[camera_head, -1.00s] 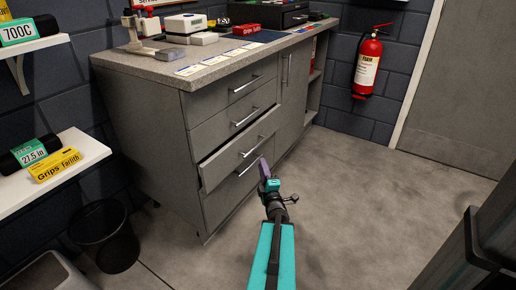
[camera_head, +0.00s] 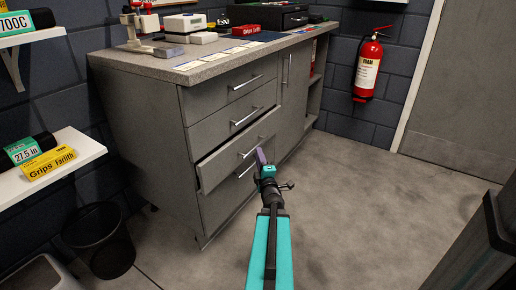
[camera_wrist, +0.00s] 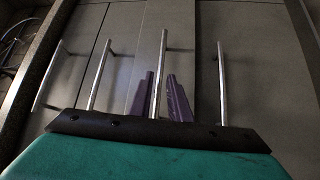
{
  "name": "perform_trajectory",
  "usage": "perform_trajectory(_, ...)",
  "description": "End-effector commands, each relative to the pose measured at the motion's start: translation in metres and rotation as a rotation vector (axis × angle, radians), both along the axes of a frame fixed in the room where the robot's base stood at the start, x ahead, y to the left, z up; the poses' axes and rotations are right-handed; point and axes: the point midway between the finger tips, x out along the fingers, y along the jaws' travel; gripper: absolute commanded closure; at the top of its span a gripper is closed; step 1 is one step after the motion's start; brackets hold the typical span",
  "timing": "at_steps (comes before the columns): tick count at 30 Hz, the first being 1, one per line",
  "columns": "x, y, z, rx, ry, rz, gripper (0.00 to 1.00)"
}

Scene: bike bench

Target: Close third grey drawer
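The third grey drawer (camera_head: 235,150) stands pulled out a little from the cabinet, its front proud of the drawers above and below. Its long metal handle (camera_wrist: 161,70) runs upright through the middle of the wrist view. My gripper (camera_head: 261,158) is at the right end of this drawer front, close to the handle. In the wrist view its two purple fingers (camera_wrist: 161,98) are apart, one on each side of the handle in the picture. Whether they touch the handle or the front I cannot tell. I see nothing held.
The other drawers, such as the top drawer (camera_head: 230,85), look shut. A cabinet door (camera_head: 293,95) is right of them. A black bin (camera_head: 101,240) stands at left, a white shelf (camera_head: 88,152) above it. The floor (camera_head: 370,210) at right is clear.

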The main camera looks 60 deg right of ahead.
Motion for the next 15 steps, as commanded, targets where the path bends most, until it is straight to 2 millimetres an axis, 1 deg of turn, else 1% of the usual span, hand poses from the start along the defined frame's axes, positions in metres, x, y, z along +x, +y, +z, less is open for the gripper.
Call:
perform_trajectory(1, 0.006, -0.006, 0.000, -0.001, -0.001, 0.001, 0.83)
perform_trajectory(6, 0.018, -0.019, 0.002, -0.001, -0.001, 0.002, 0.83)
perform_trajectory(15, 0.037, -0.038, 0.006, 0.000, -0.001, 0.001, 0.83)
